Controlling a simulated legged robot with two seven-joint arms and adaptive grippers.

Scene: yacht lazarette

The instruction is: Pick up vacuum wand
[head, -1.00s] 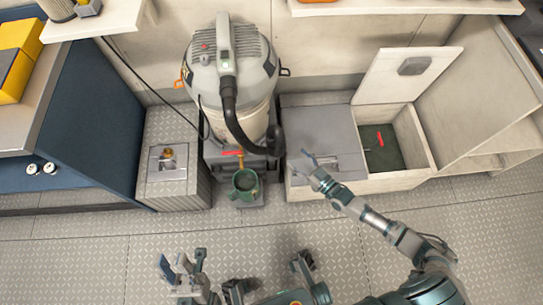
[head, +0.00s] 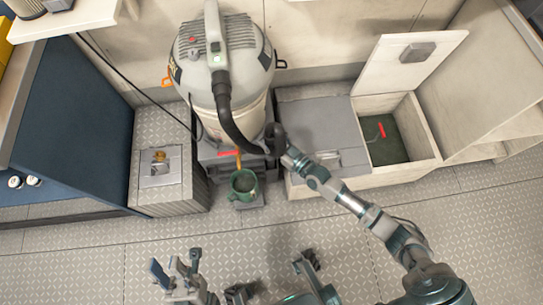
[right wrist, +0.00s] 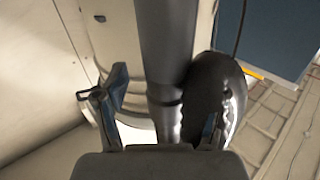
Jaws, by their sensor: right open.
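The vacuum (head: 225,75) stands on a grey base, with a light-grey wand handle (head: 213,40) upright along its front. A black hose (head: 232,125) curves from the handle's lower end down to the right. My right gripper (head: 279,142) is at the hose's lower right end, beside the vacuum. In the right wrist view my right gripper (right wrist: 160,125) is open, its fingers on either side of a dark grey tube (right wrist: 166,50) and the black ribbed hose (right wrist: 212,95). Contact cannot be told. My left gripper (head: 175,275) is apart from the vacuum, low in the picture, its fingers spread and empty.
A metal box (head: 160,180) is at left, beside a blue cabinet (head: 75,120). At right is an open locker (head: 435,155) with a red-handled item (head: 381,131) inside.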

